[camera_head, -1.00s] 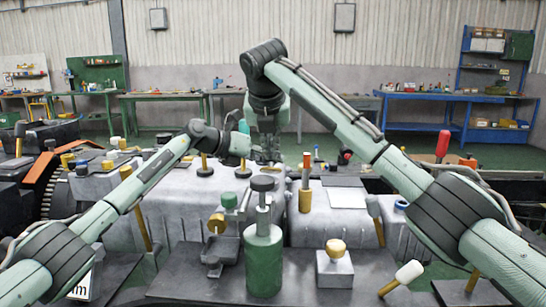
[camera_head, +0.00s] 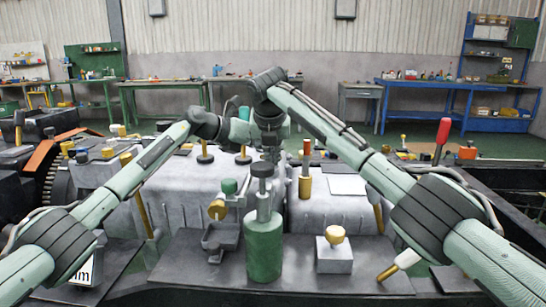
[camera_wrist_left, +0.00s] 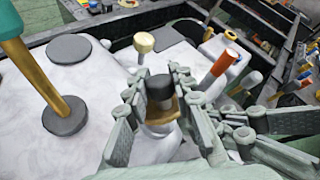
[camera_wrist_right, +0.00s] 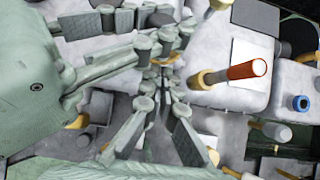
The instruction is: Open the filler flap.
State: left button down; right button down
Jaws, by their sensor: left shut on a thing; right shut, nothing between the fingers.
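In the left wrist view my left gripper (camera_wrist_left: 160,98) is shut around a dark round knob (camera_wrist_left: 159,87) on a small tan plate (camera_wrist_left: 162,114). This may be the filler flap, but I cannot tell for sure. In the right wrist view my right gripper (camera_wrist_right: 161,78) is shut and empty, with its fingertips together. My left gripper's fingers (camera_wrist_right: 150,38) show just above it there, close by. In the head view my right gripper (camera_head: 271,152) points down over the pale housing (camera_head: 176,205). The left gripper's tips are mostly hidden there.
A green cylinder (camera_head: 263,250) with a dark top stands in front. An orange-topped post (camera_head: 306,172) stands right of the grippers. A yellow-knobbed block (camera_head: 334,252) sits front right. A red-handled lever (camera_head: 441,140) rises at the right. Workbenches stand far behind.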

pick_arm(q)
jog(key=shift+f, duration=0.1)
pick_arm(e)
jog(key=shift+w+r, duration=0.45)
jog(key=shift+r, duration=0.3)
pick_arm(q)
jog(key=c, duration=1.7)
grip_release()
jog(key=o, duration=0.4)
jog(key=shift+o, duration=0.2)
pick_arm(e)
jog(key=shift+f, duration=0.15)
pick_arm(q)
jog(key=shift+a, duration=0.1)
pick_arm(e)
jog(key=shift+s, duration=0.1)
